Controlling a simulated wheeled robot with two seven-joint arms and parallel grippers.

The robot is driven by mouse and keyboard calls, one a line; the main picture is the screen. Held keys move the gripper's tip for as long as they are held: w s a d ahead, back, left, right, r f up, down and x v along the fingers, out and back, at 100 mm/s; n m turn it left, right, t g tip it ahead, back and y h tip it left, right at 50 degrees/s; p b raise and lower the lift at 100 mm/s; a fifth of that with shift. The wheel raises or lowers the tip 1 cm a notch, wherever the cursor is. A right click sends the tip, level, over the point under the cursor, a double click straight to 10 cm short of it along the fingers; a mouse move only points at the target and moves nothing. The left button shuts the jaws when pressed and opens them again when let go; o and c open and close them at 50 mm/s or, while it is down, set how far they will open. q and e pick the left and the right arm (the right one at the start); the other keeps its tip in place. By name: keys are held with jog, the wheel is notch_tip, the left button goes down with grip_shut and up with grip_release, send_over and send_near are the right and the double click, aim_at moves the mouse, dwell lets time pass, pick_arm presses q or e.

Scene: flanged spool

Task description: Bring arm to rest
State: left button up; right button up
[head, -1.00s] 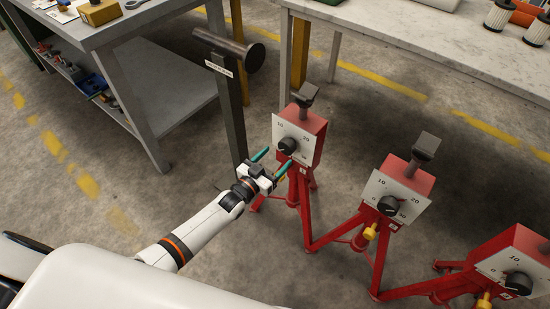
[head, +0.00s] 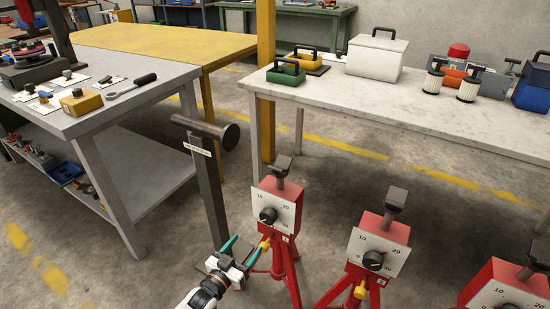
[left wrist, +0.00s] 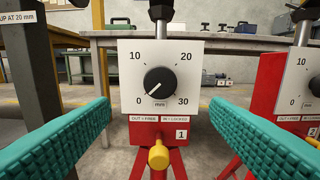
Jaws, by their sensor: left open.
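My left gripper (head: 241,248) is open and empty, its two teal pads apart, in front of the left red stand (head: 278,207). In the left wrist view its pads flank the stand's white dial plate with a black knob (left wrist: 160,81), not touching it. The knob's pointer is near 0 on a scale to 30 mm. A yellow knob (left wrist: 158,155) sits below, by a label marked 1. My right gripper is not in view.
More red stands stand to the right, a middle one (head: 378,245) and one at the corner (head: 500,288). A dark post with a flanged spool (head: 230,137) stands left of the first stand. A grey bench (head: 112,125) and a pale table (head: 330,98) lie beyond, with floor between.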

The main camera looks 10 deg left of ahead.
pick_arm(q)
jog(key=s+a+f+n+g+y, duration=0.15)
jog(key=s+f+g+y, duration=0.45)
jog(key=s+f, duration=1.25)
jog(key=s+a+f+g, duration=0.1)
jog(key=s+f+g, duration=0.35)
jog(key=s, duration=0.45)
jog(key=s+a+f+g, duration=0.1)
jog(key=s+f+g, duration=0.4)
jog(key=s, duration=0.5)
jog(key=s+a+r+p, duration=0.2)
jog(key=s+r+p, duration=0.3)
jog(key=s+p, duration=0.6)
jog(key=shift+s+p, duration=0.35)
jog(key=shift+p, duration=0.7)
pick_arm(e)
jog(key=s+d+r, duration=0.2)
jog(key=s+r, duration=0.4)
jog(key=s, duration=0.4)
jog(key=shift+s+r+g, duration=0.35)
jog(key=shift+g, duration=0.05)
pick_arm(q)
jog(key=shift+g, duration=0.25)
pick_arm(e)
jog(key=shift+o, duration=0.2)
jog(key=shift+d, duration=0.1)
